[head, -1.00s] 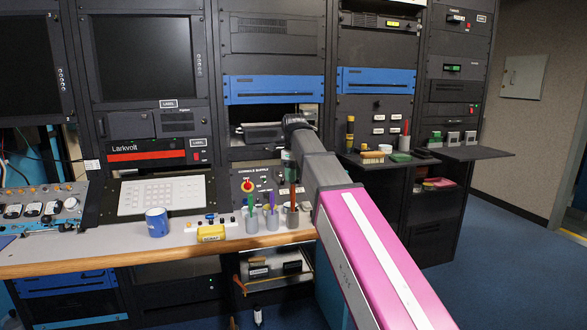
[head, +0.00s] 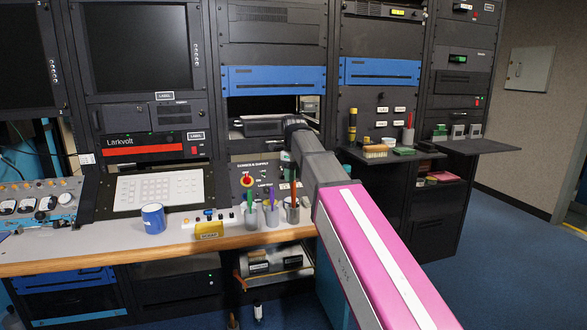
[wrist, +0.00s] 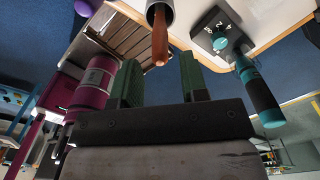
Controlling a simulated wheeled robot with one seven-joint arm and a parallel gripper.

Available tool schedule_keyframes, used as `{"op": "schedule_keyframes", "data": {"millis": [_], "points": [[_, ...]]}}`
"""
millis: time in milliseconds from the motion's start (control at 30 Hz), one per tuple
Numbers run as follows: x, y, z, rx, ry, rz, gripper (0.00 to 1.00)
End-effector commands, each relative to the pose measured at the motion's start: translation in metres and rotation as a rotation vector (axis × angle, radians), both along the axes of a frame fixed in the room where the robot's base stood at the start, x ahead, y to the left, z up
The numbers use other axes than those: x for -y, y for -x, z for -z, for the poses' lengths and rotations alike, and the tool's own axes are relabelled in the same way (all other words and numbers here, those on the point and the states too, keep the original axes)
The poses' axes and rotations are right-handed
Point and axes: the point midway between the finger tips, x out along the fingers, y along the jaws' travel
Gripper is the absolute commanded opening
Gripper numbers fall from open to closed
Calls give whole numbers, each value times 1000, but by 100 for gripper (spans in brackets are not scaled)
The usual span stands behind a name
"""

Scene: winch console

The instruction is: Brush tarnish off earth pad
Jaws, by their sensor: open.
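My gripper (wrist: 160,78) shows in the wrist view, with two green-padded fingers apart and nothing between them. A brown handle (wrist: 160,42) sticks out of a grey cup (wrist: 158,10) just beyond the fingertips, apart from them. In the head view the brown handle (head: 293,190) stands in the rightmost of three cups on the desk, beside cups with a purple handle (head: 271,192) and a green handle (head: 249,195). My arm hides my gripper in the head view. A brush-like block (head: 375,151) lies on the right shelf. I cannot pick out the earth pad.
A blue mug (head: 153,219) and a yellow block (head: 208,230) sit on the desk (head: 100,252) left of the cups. A shelf (head: 350,153) at right holds several small items. A teal-handled item (wrist: 258,90) is right of my fingers in the wrist view.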

Motion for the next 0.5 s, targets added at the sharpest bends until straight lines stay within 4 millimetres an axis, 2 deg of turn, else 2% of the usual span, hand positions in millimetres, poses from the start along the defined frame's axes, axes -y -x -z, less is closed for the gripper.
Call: {"op": "schedule_keyframes", "data": {"millis": [300,500], "points": [[0,0,32,-1,0,0,40],[0,0,42,0,1,0,40]]}}
